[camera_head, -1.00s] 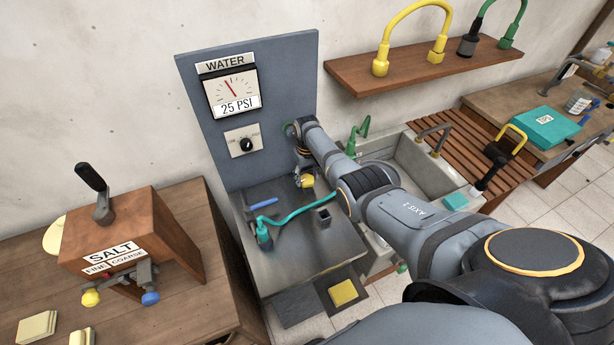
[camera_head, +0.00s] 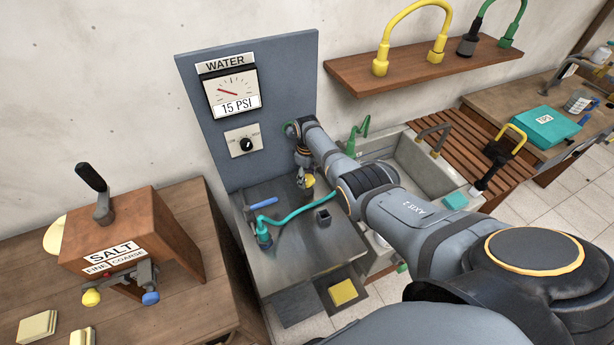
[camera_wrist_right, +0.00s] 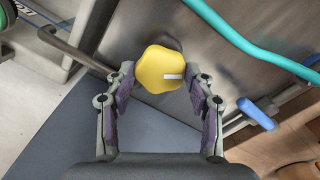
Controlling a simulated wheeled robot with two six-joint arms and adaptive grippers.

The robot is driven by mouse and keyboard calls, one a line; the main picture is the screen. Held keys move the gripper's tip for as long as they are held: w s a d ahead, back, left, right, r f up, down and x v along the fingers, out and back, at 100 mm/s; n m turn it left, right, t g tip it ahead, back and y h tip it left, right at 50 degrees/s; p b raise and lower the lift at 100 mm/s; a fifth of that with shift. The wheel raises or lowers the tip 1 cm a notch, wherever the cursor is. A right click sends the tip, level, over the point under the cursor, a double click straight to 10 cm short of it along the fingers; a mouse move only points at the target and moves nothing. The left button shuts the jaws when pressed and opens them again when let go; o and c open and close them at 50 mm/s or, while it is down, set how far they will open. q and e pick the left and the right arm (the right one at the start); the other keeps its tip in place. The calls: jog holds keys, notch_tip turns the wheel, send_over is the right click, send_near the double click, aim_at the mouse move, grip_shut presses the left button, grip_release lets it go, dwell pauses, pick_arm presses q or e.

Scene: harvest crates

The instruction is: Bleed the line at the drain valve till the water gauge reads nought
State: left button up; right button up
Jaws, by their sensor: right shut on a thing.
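The water gauge (camera_head: 232,90) on the grey panel reads 15 PSI in the head view. Below it is a black selector knob (camera_head: 245,143) on a white plate. My right gripper (camera_head: 305,183) reaches down at the panel's right side and is shut on a yellow knob (camera_head: 309,181), which I take for the drain valve. In the right wrist view the yellow knob (camera_wrist_right: 159,69), with a white mark pointing right, sits between the two fingers of my right gripper (camera_wrist_right: 161,85). My left gripper is not in view.
A teal hose (camera_head: 290,219) runs over the metal bench (camera_head: 290,255) beside a blue lever (camera_head: 262,202). A sink (camera_head: 425,170) lies to the right. A wooden salt box (camera_head: 130,232) stands at the left. A shelf (camera_head: 430,65) holds yellow and green hoses.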

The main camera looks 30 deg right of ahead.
aim_at(307, 179)
jog(key=shift+w+r, duration=0.1)
jog(key=o, duration=1.2)
notch_tip(307, 179, up, 12)
jog(key=shift+f, duration=0.1)
